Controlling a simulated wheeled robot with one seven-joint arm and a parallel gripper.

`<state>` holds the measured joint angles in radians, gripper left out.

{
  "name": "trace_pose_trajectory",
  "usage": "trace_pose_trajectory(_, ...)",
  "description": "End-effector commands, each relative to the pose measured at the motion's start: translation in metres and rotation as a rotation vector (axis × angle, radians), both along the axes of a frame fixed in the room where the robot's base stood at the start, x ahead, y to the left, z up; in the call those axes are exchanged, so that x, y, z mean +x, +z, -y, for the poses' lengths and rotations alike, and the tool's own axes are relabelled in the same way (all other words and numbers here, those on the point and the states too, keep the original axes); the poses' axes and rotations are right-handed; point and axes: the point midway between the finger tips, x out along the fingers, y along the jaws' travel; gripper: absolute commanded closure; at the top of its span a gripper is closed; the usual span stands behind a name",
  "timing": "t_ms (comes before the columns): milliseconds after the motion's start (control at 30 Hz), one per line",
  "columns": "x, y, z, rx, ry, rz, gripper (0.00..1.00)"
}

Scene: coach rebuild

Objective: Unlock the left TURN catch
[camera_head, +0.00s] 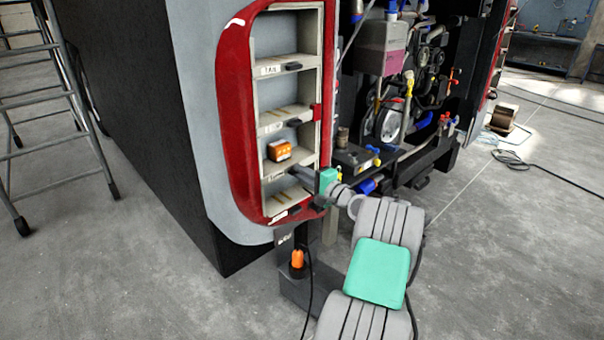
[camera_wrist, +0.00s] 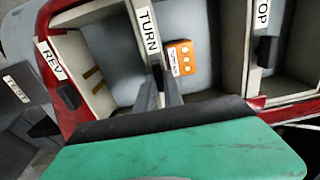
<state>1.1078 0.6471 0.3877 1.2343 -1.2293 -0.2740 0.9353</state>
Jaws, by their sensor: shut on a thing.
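The TURN label (camera_wrist: 149,31) is on a pale shelf divider in the wrist view. My gripper (camera_wrist: 160,82) is at the lower end of this divider, its dark fingers closed on the TURN catch. The catch is mostly hidden between the fingers, so I cannot tell its turn position. In the head view, my gripper (camera_head: 299,172) reaches from the right into the lower part of the red-framed lamp bay (camera_head: 240,110).
An orange box (camera_wrist: 181,57) sits beside the TURN divider; it also shows in the head view (camera_head: 279,152). The REV catch (camera_wrist: 68,96) and the STOP catch (camera_wrist: 266,50) flank it. An orange-topped item (camera_head: 297,259) stands below.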

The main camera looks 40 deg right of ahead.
Motion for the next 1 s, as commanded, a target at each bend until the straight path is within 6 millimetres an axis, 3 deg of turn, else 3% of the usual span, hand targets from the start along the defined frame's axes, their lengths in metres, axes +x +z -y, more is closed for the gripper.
trace_pose_trajectory(100,0.000,0.001,0.001,0.000,-0.002,0.001,1.00)
trace_pose_trajectory(133,0.000,0.001,0.001,0.000,-0.002,0.001,0.86)
trace_pose_trajectory(367,0.000,0.000,0.000,0.000,-0.001,0.001,0.67)
trace_pose_trajectory(667,-0.004,0.000,0.000,0.000,-0.001,0.000,0.66)
trace_pose_trajectory(1000,-0.067,-0.001,0.003,0.001,-0.004,-0.001,0.66)
